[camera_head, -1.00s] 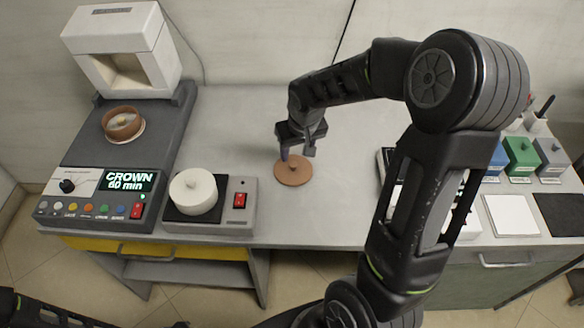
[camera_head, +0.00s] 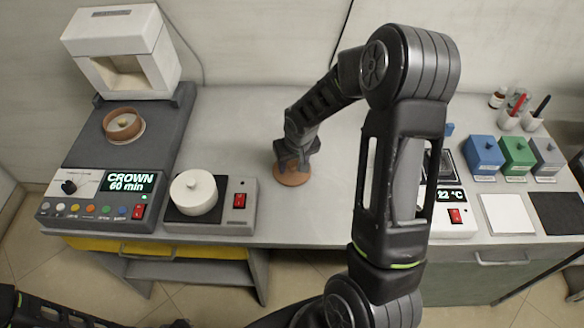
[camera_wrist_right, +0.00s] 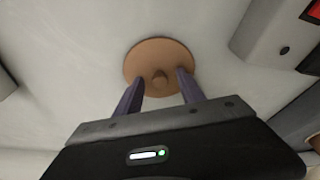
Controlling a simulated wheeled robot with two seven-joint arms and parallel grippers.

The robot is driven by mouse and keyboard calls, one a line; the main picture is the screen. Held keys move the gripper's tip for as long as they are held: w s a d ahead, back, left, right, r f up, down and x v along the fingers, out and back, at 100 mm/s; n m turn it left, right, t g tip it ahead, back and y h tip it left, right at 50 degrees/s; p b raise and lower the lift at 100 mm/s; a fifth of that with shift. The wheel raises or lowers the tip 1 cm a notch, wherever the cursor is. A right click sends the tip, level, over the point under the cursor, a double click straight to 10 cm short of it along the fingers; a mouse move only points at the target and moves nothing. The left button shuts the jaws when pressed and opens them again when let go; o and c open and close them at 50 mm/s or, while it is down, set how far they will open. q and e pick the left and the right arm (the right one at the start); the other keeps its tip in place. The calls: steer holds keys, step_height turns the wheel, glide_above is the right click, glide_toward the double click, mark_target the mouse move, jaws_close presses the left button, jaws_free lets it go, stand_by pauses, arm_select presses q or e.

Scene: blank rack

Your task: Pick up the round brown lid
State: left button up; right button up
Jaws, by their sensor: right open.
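The round brown lid (camera_head: 291,177) lies flat on the grey bench, right of the device with the white round pot. In the right wrist view the lid (camera_wrist_right: 150,58) shows its small central knob. My right gripper (camera_head: 293,163) is over the lid and hides its far part in the head view. In the right wrist view the right gripper (camera_wrist_right: 160,88) is open, with one finger on each side of the knob and the knob between the tips. Whether the fingers touch the lid I cannot tell. My left gripper is not in view.
Left of the lid stands a device with a white lidded pot (camera_head: 194,192) and a red switch. A furnace unit (camera_head: 122,55) is at far left. Blue, green and grey boxes (camera_head: 517,155) stand at right. The bench (camera_head: 245,125) around the lid is clear.

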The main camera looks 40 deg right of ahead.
stand_by(0.6)
jaws_close()
stand_by(0.4)
